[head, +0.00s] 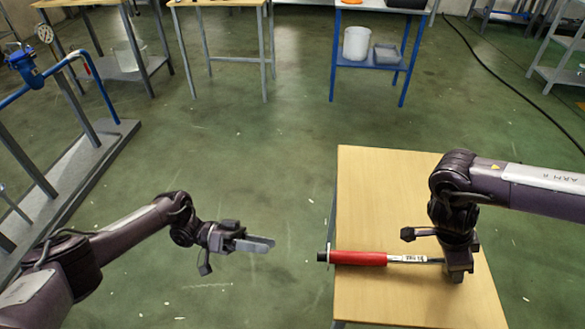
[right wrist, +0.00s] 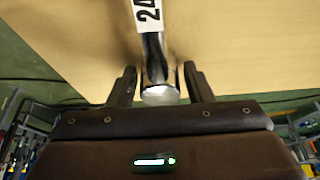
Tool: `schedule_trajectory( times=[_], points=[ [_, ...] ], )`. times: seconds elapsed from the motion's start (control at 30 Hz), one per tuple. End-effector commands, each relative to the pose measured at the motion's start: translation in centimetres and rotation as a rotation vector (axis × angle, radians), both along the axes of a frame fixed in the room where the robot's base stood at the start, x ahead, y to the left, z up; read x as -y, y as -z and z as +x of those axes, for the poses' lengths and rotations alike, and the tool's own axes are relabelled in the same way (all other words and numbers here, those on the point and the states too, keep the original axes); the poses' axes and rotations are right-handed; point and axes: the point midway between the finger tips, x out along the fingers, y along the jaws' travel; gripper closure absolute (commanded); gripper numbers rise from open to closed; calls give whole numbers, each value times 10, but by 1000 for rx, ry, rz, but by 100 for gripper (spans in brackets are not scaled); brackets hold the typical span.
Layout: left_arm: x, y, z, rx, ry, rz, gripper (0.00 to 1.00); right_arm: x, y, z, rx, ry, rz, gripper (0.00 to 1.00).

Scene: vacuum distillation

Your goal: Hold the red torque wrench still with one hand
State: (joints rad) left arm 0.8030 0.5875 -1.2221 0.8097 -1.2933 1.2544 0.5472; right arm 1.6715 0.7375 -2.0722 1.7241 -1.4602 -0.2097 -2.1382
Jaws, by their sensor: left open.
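The red torque wrench (head: 358,258) lies across the wooden table (head: 385,190), with its red handle toward the left edge and its black end at that edge. Its metal shaft and white label run right into my right gripper (head: 459,272), which points down over the table. My left gripper (head: 262,244) is open and empty, over the floor to the left of the table, apart from the wrench.
Green floor lies clear between my left gripper and the table. A blue pipe with a valve (head: 25,68) and gauge stands on a grey frame at the left. Benches stand at the back, one blue-legged with a white bucket (head: 356,43). A black cable runs along the right floor.

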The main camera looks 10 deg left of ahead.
Motion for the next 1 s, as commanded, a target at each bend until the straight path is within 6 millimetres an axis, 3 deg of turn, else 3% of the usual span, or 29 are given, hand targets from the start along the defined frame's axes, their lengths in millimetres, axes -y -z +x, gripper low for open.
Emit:
schedule_trajectory(
  times=[0.03,0.1,0.47,0.67,1.0],
  points=[
    [0,0,0,0,0,0,56,0,0,0,0,0,0,47],
    [0,0,0,0,0,0,56,0,0,0,0,0,0,38],
    [0,0,0,0,1,-1,56,-2,-4,1,1,-2,1,37],
    [0,0,0,0,0,0,56,-12,-28,2,6,-5,-1,37],
    [0,0,0,0,0,0,56,-36,-89,1,4,-4,-2,37]
  ],
)
